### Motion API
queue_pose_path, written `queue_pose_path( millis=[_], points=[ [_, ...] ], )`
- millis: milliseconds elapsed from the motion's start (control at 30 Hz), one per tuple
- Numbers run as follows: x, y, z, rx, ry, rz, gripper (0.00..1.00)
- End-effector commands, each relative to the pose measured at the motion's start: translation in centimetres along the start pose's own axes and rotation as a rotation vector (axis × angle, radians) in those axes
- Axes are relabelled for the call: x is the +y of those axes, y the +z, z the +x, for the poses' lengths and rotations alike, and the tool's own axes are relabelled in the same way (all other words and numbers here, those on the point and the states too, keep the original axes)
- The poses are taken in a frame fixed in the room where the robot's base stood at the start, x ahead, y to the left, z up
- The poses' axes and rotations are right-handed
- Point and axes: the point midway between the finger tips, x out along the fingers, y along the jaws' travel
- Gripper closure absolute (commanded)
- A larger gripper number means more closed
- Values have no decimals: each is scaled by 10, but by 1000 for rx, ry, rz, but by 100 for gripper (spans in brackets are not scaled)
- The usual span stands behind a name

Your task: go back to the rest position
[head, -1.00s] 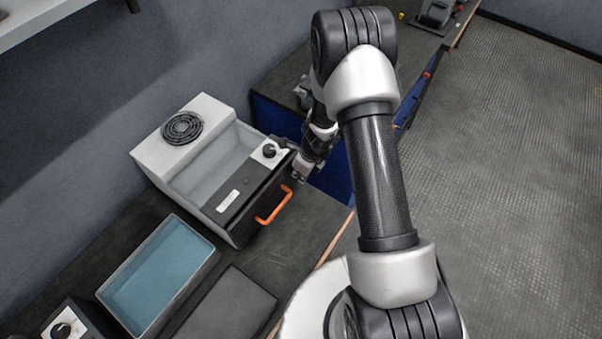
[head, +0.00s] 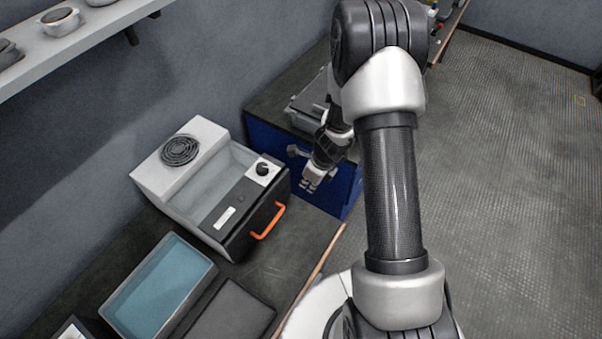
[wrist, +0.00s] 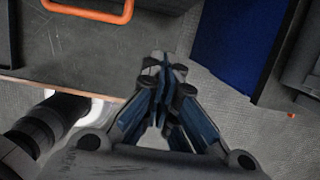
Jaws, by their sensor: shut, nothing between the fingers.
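My gripper (head: 309,184) hangs at the end of my arm, to the right of the grey machine with the orange handle and in front of the blue cabinet. In the wrist view my gripper (wrist: 163,65) is shut, its fingertips together with nothing between them. The grey machine (head: 195,165) stands on the bench with its dark front and orange handle (head: 270,221) facing right. The handle also shows at the top of the wrist view (wrist: 95,12). My gripper is apart from the handle.
A tray with a blue inside (head: 160,285) and a dark flat panel (head: 232,312) lie on the bench (head: 290,262). The blue cabinet (head: 335,192) stands beyond my gripper. A wall shelf (head: 95,28) holds metal dishes at upper left. The floor (head: 510,190) on the right is clear.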

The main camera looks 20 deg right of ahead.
Motion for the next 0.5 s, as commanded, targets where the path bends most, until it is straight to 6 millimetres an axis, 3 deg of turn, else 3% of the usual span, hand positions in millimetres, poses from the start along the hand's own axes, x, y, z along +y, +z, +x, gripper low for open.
queue_pose_path(
  millis=[333, 433, 500],
  points=[
    [0, 4, -7, -8, -2, -25, 100],
    [2, 18, -27, -35, -9, -128, 100],
    [8, 33, -52, -64, -16, -258, 100]
  ],
)
